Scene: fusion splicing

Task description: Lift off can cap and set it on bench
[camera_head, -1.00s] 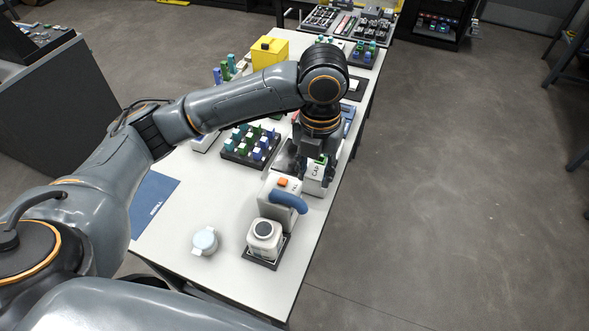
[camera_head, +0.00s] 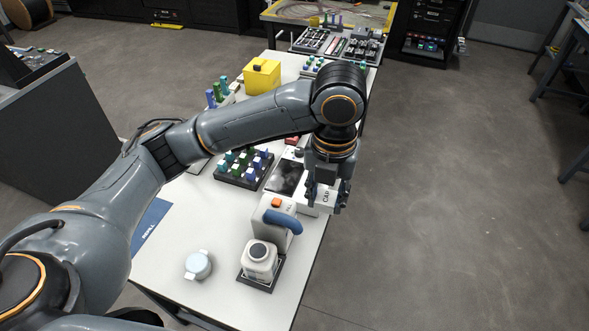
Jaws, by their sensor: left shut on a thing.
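My left gripper (camera_head: 328,194) points down at the bench's right edge. It is shut on a white piece (camera_head: 326,196) with dark letters that seem to read "CAP". The fingers hide much of this piece, and I cannot tell whether it is clear of the white surface just below. A white can (camera_head: 281,222) with an orange top part and a blue handle stands nearer on the bench. In front of it a white square bottle (camera_head: 259,260) with a dark round top sits in a black tray (camera_head: 275,282). My right gripper is out of view.
A pale blue round jar (camera_head: 198,264) and a blue mat (camera_head: 152,228) lie to the left. A dark-screened device (camera_head: 287,177), a rack of coloured pegs (camera_head: 243,167) and a yellow box (camera_head: 262,77) stand farther back. The bench (camera_head: 220,238) is bare around the jar.

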